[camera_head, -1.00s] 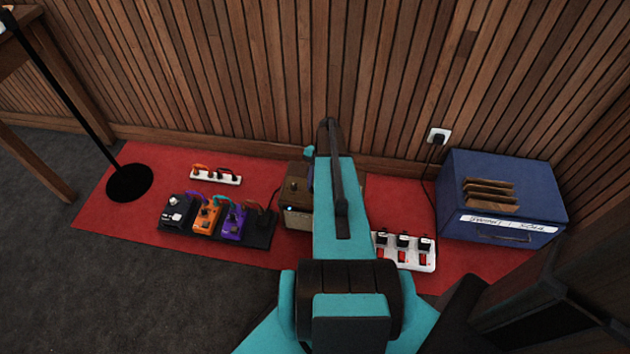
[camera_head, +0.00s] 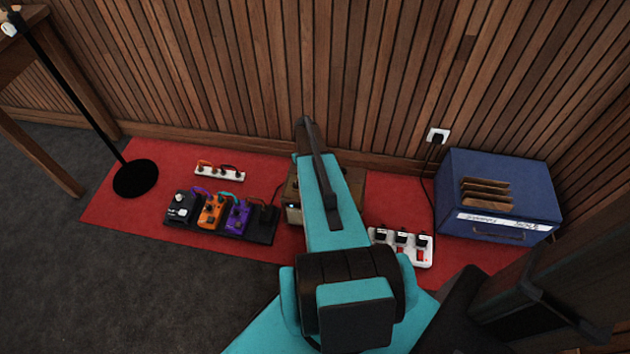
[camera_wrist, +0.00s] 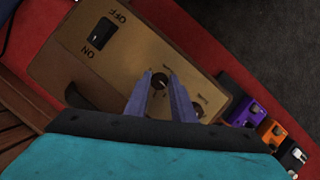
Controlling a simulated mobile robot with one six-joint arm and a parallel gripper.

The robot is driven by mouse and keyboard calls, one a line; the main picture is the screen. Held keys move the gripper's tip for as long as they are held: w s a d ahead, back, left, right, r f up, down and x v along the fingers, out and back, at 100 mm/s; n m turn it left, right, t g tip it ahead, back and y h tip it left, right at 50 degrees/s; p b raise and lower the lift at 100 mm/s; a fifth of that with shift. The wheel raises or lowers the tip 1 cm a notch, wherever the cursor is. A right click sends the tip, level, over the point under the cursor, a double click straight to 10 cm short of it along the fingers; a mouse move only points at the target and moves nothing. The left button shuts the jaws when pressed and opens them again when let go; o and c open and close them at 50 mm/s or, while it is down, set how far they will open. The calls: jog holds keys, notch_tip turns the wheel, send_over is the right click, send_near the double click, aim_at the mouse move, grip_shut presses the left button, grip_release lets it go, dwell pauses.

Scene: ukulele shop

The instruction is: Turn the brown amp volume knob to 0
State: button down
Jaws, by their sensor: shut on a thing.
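The brown amp (camera_head: 352,190) stands on the red mat, mostly hidden behind my arm in the head view. In the wrist view its brown top panel (camera_wrist: 130,62) fills the middle, with a black on/off switch (camera_wrist: 101,33) and small dark knobs. My gripper (camera_wrist: 160,78) reaches over the panel with its two purple-grey fingers on either side of one dark knob (camera_wrist: 160,80), shut on it. A second knob (camera_wrist: 198,112) is partly visible right of the fingers. The labels by the knobs are too small to read. The gripper is hidden in the head view.
A pedalboard (camera_head: 222,218) with several pedals lies left of the amp. A white power strip (camera_head: 400,245) is to the right, and a blue box (camera_head: 500,195) stands further right. A small white strip (camera_head: 220,172) and a black stand base (camera_head: 135,178) are at left.

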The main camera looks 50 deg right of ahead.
jog(key=shift+w+n+h, duration=0.2)
jog(key=shift+n+h, duration=0.3)
jog(key=shift+n, duration=0.8)
jog(key=c, duration=1.5)
grip_release()
jog(key=shift+a, duration=0.1)
jog(key=shift+c, duration=0.2)
jog(key=shift+s, duration=0.1)
jog(key=shift+r, duration=0.1)
jog(key=p+v, duration=0.1)
jog(key=v, duration=1.2)
jog(key=shift+w+r, duration=0.25)
jog(key=shift+w, duration=0.05)
